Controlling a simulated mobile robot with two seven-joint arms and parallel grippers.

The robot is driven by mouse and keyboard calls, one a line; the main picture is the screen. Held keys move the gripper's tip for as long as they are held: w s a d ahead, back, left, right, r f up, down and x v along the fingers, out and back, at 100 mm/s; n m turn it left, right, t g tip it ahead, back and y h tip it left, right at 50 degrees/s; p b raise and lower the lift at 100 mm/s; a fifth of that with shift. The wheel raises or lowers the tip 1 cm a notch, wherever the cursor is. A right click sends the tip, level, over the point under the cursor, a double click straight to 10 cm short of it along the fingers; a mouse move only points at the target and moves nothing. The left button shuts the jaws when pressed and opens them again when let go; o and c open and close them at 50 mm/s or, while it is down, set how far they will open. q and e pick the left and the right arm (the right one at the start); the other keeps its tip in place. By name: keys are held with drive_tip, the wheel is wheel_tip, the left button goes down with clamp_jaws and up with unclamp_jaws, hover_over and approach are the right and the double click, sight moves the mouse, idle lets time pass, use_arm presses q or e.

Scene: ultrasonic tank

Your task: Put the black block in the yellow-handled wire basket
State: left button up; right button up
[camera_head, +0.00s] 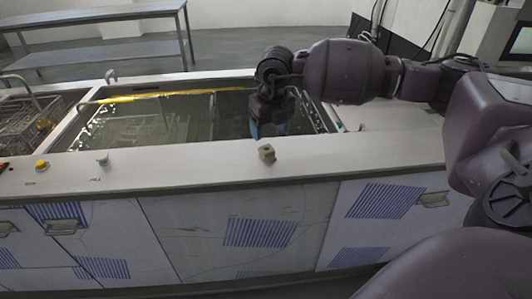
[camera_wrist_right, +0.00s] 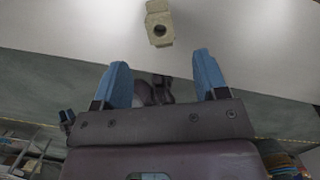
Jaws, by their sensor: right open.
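My right gripper (camera_head: 269,128) hangs over the near side of the tank, just behind the front ledge. In the right wrist view its blue fingers (camera_wrist_right: 163,75) are apart with nothing held between them. A small beige block with a dark round hole (camera_head: 266,153) sits on the ledge just in front of the gripper; it also shows beyond the fingertips in the right wrist view (camera_wrist_right: 158,25). I make out no clearly black block. A wire basket (camera_head: 18,122) with a grey handle stands at the far left. My left gripper is out of view.
The open tank (camera_head: 62,140) holds liquid, and a yellow strip (camera_head: 150,97) runs along its far side. A yellow knob (camera_head: 41,165) and a pale knob (camera_head: 102,158) stand on the front ledge (camera_head: 190,170). The ledge is otherwise mostly clear. A metal table (camera_head: 100,18) stands behind.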

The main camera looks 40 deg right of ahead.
drive_tip(key=f, duration=0.3)
drive_tip(key=shift+w+f, duration=0.1)
drive_tip(key=shift+w, duration=0.15)
drive_tip(key=f, duration=0.2)
drive_tip(key=w+f+b, duration=0.1)
drive_tip(key=f, duration=0.1)
drive_tip(key=shift+d+f, duration=0.15)
drive_tip(key=shift+f, duration=0.15)
drive_tip(key=shift+s+r, duration=0.1)
drive_tip(key=c, duration=1.2)
drive_tip(key=shift+r, duration=0.1)
wheel_tip(320, 180, up, 9)
drive_tip(key=shift+r+p, duration=0.15)
drive_tip(key=shift+p, duration=0.45)
wheel_tip(320, 180, up, 10)
drive_tip(key=f+p, duration=0.1)
hover_over(267, 149)
drive_tip(key=shift+r, duration=0.75)
